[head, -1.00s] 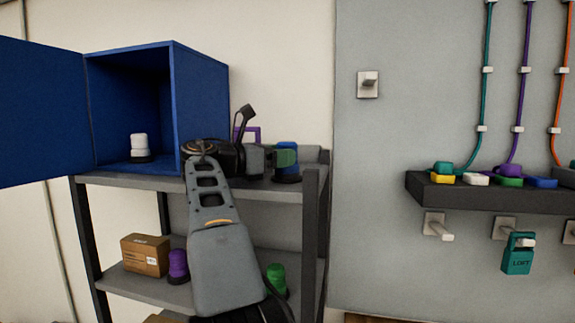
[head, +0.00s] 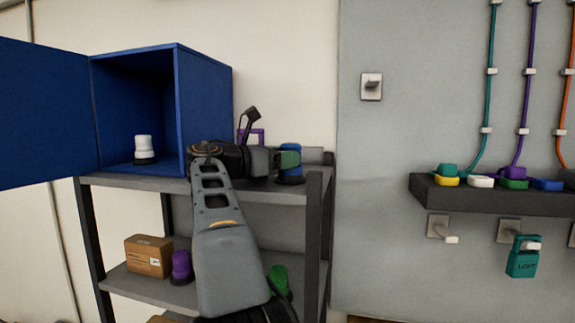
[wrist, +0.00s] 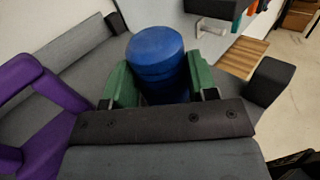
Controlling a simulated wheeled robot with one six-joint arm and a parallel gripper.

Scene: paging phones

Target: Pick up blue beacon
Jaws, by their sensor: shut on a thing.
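The blue beacon (head: 291,158) stands upright on the top shelf, near its right end, on a dark base. My gripper (head: 288,159) is at the beacon, reaching in from the left. In the wrist view, my gripper (wrist: 157,86) has its green finger pads on either side of the blue beacon (wrist: 155,50), shut on its body. The beacon's lower part is hidden by the gripper in the wrist view. In the head view the near finger covers part of it.
The open blue cabinet (head: 203,110) stands left on the shelf (head: 130,180) with a white beacon (head: 145,148) inside. Purple (head: 181,266) and green (head: 279,280) beacons are below. A wall ledge (head: 480,203) is right.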

